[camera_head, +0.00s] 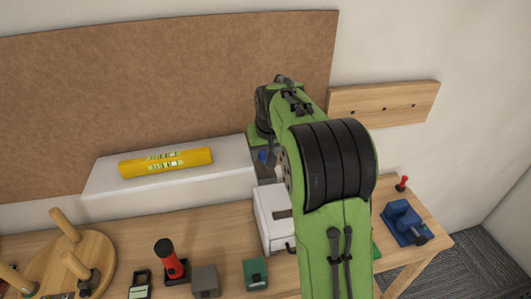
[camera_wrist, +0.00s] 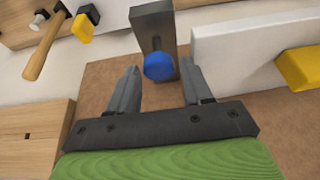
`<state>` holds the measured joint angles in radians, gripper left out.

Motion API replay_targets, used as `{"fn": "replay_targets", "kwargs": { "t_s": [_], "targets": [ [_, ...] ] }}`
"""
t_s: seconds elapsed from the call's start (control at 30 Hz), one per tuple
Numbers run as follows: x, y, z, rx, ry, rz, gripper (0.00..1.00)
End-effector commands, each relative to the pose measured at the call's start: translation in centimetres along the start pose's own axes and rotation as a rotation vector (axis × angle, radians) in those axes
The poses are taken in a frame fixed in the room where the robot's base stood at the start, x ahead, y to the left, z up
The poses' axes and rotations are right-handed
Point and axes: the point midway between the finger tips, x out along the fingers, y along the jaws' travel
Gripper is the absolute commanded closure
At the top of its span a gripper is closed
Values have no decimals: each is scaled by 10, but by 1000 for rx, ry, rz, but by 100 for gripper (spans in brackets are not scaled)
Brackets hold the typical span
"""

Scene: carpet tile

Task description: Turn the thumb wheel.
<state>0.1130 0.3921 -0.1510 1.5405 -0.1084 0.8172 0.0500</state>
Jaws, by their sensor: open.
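The thumb wheel is seen as a blue knob (camera_wrist: 159,66) on a grey upright block (camera_wrist: 153,22) in the wrist view. A bit of blue also shows beside my arm in the head view (camera_head: 263,156). My gripper (camera_wrist: 160,80) is open, with one finger on each side of the blue knob's line of sight. The knob appears just beyond the fingertips; I cannot tell whether either finger touches it. In the head view my green arm hides most of the gripper and the block.
A white shelf (camera_head: 110,178) beside the block bears a yellow bar (camera_head: 165,162). Below, a white box (camera_head: 270,220), a red-and-black tool (camera_head: 170,262) and a blue vise-like device (camera_head: 402,222) stand on the wooden bench. A wooden-handled hammer (camera_wrist: 46,45) shows in the wrist view.

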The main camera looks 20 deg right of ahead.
Motion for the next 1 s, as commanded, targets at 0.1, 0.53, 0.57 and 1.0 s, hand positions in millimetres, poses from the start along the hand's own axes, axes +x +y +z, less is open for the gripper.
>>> {"fn": "replay_targets", "kwargs": {
  "t_s": [0.1, 0.53, 0.57, 1.0],
  "targets": [
    [6, 0, 0, 1, 0, 0, 50],
    [5, 0, 0, 1, 1, 0, 86],
    [5, 0, 0, 1, 1, 0, 90],
    [5, 2, 0, -90, 0, -38, 91]
  ]
}}
